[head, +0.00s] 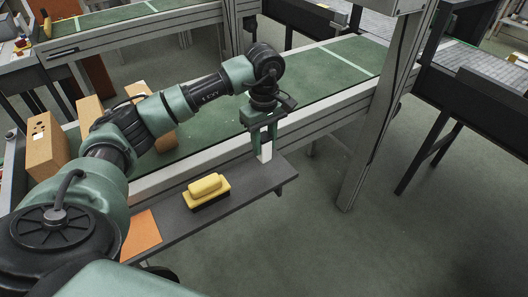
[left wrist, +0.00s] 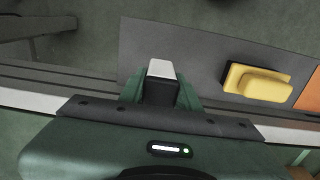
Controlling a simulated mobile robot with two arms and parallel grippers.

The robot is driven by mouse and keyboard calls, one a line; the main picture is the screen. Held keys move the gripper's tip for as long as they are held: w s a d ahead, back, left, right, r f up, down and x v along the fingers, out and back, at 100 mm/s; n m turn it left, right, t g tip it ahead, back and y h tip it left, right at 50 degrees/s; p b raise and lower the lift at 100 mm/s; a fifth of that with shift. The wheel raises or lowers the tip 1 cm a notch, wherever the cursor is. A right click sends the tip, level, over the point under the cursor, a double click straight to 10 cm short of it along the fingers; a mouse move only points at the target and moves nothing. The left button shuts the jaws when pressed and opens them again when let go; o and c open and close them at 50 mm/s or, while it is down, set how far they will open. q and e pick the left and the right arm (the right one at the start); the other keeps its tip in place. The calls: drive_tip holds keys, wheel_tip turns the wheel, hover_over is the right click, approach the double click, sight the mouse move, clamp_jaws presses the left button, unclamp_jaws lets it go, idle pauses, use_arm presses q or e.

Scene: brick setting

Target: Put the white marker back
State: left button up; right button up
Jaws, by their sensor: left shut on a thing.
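My left gripper (head: 264,142) reaches in from the left and points down over the right part of a narrow dark grey shelf (head: 262,177). It is shut on the white marker (head: 266,151), whose pale lower end shows between the fingers, close to the shelf. I cannot tell whether it touches the shelf. In the left wrist view the white marker (left wrist: 161,68) sticks out between the fingers of the left gripper (left wrist: 161,90), above the same shelf (left wrist: 190,45). My right gripper is not in view.
A yellow block with a black base (head: 206,187), like an eraser, lies on the shelf left of the gripper. An orange sheet (head: 141,236) lies further left. Behind runs a green conveyor (head: 320,72) with cardboard boxes (head: 46,146). A grey post (head: 375,145) stands to the right.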

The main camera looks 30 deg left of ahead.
sight(264, 153)
use_arm(q)
wheel_tip(264, 153, down, 4)
drive_tip(key=shift+r, duration=0.2)
drive_tip(key=shift+f, duration=0.15)
drive_tip(key=shift+f, duration=0.1)
drive_tip(key=o, duration=1)
wheel_tip(264, 153, up, 12)
drive_tip(key=shift+r+b, duration=0.15)
drive_tip(key=shift+b, duration=0.4)
